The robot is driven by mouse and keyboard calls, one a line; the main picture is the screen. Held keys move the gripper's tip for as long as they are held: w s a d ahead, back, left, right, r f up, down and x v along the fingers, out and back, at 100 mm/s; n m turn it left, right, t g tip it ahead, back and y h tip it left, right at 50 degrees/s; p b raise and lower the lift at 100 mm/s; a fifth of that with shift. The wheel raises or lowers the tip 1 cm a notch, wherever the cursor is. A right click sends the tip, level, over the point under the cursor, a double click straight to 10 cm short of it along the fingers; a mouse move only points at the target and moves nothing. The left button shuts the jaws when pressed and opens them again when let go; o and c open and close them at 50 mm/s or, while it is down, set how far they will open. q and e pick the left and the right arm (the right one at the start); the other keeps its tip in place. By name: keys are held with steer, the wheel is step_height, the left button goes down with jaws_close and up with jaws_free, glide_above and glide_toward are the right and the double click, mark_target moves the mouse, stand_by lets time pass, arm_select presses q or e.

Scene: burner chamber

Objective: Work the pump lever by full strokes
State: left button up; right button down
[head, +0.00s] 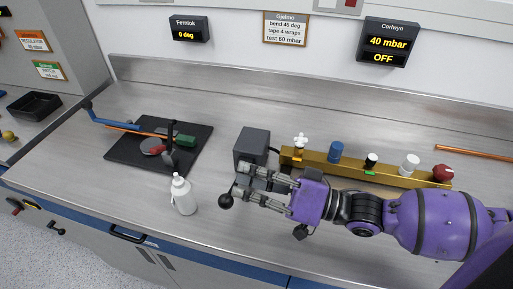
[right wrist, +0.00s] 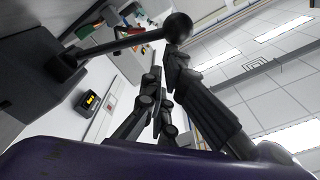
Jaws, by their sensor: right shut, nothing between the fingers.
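The pump is a dark grey box (head: 251,146) on the steel bench, with a lever ending in a black ball knob (head: 226,201). In the right wrist view the lever rod (right wrist: 115,44) runs from the box to the ball knob (right wrist: 178,27). My right gripper (head: 240,181) is shut and empty, its fingertips close beside the knob. Whether they touch the lever cannot be told. In the right wrist view the fingers (right wrist: 166,70) point up just below the knob. My left gripper is not in view.
A brass manifold (head: 325,166) with several coloured knobs stands behind my right arm. A white bottle (head: 183,196) stands left of the knob, near a black bending board (head: 190,146). A wall display (head: 387,43) reads 40 mbar, OFF; another (head: 188,30) reads 0 deg.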

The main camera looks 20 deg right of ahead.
steer(key=f+n, duration=0.1)
steer(key=s+f+n, duration=0.1)
steer(key=shift+a+n, duration=0.3)
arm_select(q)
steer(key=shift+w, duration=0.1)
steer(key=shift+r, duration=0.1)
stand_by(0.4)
